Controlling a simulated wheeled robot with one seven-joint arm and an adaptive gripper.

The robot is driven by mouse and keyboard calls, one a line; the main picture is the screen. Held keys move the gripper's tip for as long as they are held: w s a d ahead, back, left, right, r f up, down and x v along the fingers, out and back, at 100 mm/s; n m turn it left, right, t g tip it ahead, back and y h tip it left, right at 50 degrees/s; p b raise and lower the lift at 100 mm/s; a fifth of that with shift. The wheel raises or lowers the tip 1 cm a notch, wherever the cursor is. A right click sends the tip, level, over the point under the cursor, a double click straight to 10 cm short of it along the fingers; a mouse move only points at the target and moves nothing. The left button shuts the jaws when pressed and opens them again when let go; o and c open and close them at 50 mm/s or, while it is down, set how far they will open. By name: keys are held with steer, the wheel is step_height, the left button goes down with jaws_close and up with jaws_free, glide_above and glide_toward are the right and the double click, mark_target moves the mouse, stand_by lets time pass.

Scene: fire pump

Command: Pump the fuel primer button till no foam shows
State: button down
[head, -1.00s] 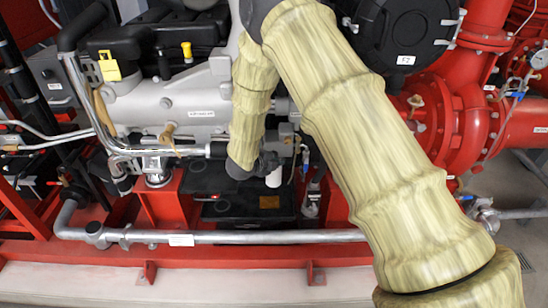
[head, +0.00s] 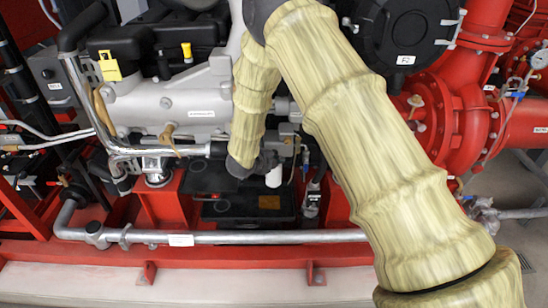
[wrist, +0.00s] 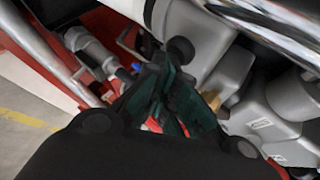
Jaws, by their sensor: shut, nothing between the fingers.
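My gripper (wrist: 166,82) shows in the wrist view with its dark green fingers drawn together and nothing held. A black round knob (wrist: 180,50) on a grey housing (wrist: 205,40) is just beyond the fingertips; it may be the fuel primer button. I cannot tell whether the fingers touch it. No foam can be made out. In the head view my sleeved arm reaches down to the engine's side, and the fingers cannot be made out there. A white cylinder (head: 274,177) hangs beside the arm's lower end.
The grey engine block (head: 190,108) and silver pipes crowd the arm's left. A red pump casing (head: 450,120) is on the right. A horizontal silver pipe (head: 230,237) and red frame run below. Bare floor (wrist: 25,135) shows at the wrist view's left.

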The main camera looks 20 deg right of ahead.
stand_by(0.5)
steer(key=shift+s+a, duration=0.15)
steer(key=shift+s, duration=0.45)
steer(key=shift+s+a, duration=0.15)
steer(key=shift+s, duration=0.45)
steer(key=s, duration=0.2)
steer(key=s+a, duration=0.1)
steer(key=s, duration=0.1)
steer(key=shift+s+a, duration=0.2)
steer(key=shift+s, duration=0.2)
stand_by(1.8)
